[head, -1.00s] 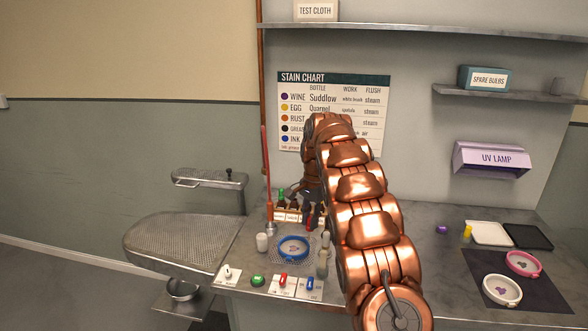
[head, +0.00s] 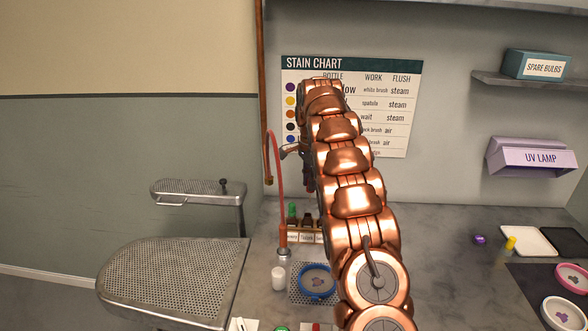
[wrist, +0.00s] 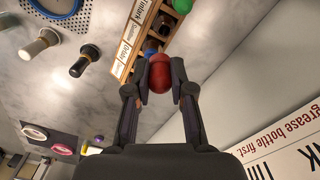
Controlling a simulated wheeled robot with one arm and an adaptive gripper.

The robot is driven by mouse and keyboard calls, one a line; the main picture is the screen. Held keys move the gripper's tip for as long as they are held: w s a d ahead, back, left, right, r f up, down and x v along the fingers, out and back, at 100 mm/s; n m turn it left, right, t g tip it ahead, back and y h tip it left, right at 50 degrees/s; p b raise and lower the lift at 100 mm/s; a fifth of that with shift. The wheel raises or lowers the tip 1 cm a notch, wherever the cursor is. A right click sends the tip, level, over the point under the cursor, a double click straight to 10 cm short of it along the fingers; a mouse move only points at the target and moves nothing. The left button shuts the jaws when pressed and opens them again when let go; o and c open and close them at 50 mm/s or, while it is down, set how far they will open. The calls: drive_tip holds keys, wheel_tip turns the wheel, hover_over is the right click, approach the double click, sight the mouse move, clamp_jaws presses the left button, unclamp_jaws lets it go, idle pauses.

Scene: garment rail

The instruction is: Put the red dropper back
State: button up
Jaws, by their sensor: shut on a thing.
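In the wrist view my gripper (wrist: 160,88) is shut on the red dropper (wrist: 159,71), with its rounded red bulb between the fingertips. The wooden bottle rack (wrist: 126,62) with white labels lies beyond it, holding dark bottles and a green-topped one (wrist: 182,6). The dropper overlaps the rack's near end in this view; the height between them is unclear. In the head view the rack (head: 306,238) stands on the counter, partly hidden by my copper arm. My gripper's fingers and the red dropper are hidden or unclear there.
A blue hoop with stained cloth (head: 317,280) lies on a mesh plate before the rack. A white-capped jar (head: 278,278) and an upright tool with a red hose (head: 282,200) stand left of it. The stain chart (head: 400,110) hangs behind.

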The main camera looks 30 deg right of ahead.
drive_tip(key=shift+w+d, duration=0.1)
drive_tip(key=shift+w, duration=0.25)
drive_tip(key=shift+f+b, duration=1.25)
drive_tip(key=shift+f, duration=1)
drive_tip(key=shift+a, duration=0.2)
drive_tip(key=shift+f+b, duration=0.95)
drive_tip(key=shift+f, duration=1.65)
idle(0.4)
drive_tip(key=o, duration=0.8)
drive_tip(key=shift+o, duration=0.2)
drive_tip(key=shift+r, duration=0.15)
